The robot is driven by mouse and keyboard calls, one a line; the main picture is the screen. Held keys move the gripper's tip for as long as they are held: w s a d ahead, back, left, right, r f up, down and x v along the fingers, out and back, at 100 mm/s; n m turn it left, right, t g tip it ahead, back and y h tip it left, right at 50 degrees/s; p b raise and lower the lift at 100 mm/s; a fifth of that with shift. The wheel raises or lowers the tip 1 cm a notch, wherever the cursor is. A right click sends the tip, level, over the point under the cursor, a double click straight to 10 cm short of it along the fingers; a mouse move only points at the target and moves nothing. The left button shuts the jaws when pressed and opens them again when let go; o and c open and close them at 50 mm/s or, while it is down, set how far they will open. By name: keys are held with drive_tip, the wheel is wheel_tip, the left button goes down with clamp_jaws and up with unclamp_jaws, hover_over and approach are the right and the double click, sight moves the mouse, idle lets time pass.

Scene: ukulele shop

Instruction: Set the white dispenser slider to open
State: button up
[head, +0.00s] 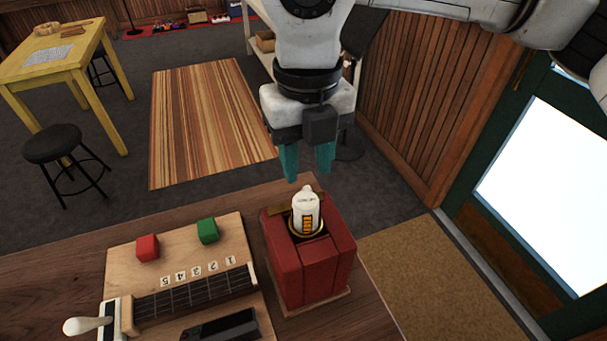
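A red box (318,268) stands on the wooden counter. A white bottle-shaped piece (305,207) with an orange-and-black marking sits upright in a round opening in its top. At the counter's left, a white block with a white rounded handle (88,325) sits at the left end of a dark fretted strip (195,294). I cannot tell from this view which white part is the dispenser slider or how it is set. My gripper (308,176) points down above and behind the red box. Its teal fingers are apart with nothing between them.
A board (130,258) carries a red block (148,247), a green block (208,231) and numbered tiles. A dark object (222,327) lies at the front edge of view. A yellow table (40,75) and black stool (55,145) stand far left. Air above the counter's left is clear.

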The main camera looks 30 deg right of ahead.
sight(307, 188)
drive_tip(key=shift+s+f+p, duration=0.1)
drive_tip(key=shift+f+p, duration=0.25)
drive_tip(key=shift+f, duration=2.05)
clamp_jaws()
